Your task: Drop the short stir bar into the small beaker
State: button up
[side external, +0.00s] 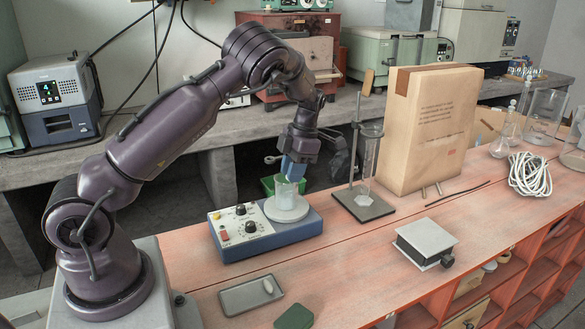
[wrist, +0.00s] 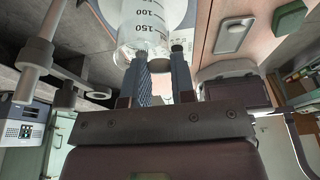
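The small clear beaker (side external: 287,193) stands on the round plate of the blue hotplate stirrer. In the wrist view the beaker (wrist: 147,18) shows printed volume marks at the top, just beyond my fingertips. My gripper (side external: 292,176) points down at the beaker's mouth; its fingertips (wrist: 159,58) are apart, with a gap between them. Whether a stir bar is inside the beaker I cannot tell.
The stirrer (side external: 262,238) has knobs at its left. A stand with a glass cylinder (side external: 370,160) and a tall paper bag (side external: 427,130) are to the right. A grey box (side external: 426,242), a green pad (side external: 294,317) and a white cable coil (side external: 530,175) lie on the bench.

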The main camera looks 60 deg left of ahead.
jog(key=o, duration=0.5)
jog(key=v, duration=1.3)
